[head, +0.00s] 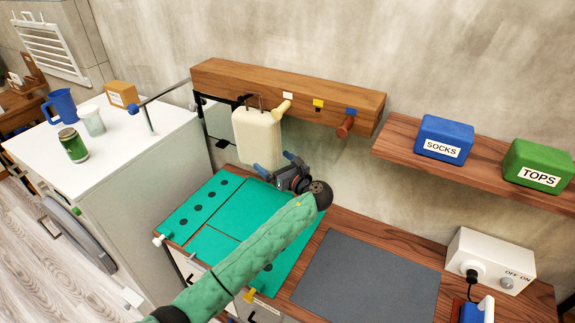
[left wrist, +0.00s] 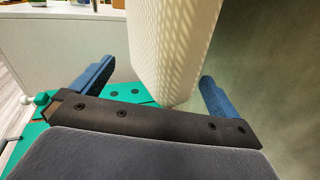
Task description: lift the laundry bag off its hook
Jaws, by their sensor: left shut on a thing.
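The cream laundry bag (head: 257,135) is upright in front of the left part of the wooden peg rail (head: 300,88), with thin dark handles at its top. I cannot tell whether the handles still bear on a hook. A pale peg (head: 282,108) sticks out just right of the bag's top. My left gripper (head: 277,164) is at the bag's lower end, shut on it. In the left wrist view the bag (left wrist: 172,45) stands between the two blue fingers of the left gripper (left wrist: 156,80). My right gripper is not in view.
A brown peg (head: 345,126) is at the rail's right end. A shelf with a blue SOCKS box (head: 444,137) and a green TOPS box (head: 540,163) is at right. Below are a teal mat (head: 205,205), a grey mat (head: 365,280) and a switch box (head: 490,260). A white cabinet stands left.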

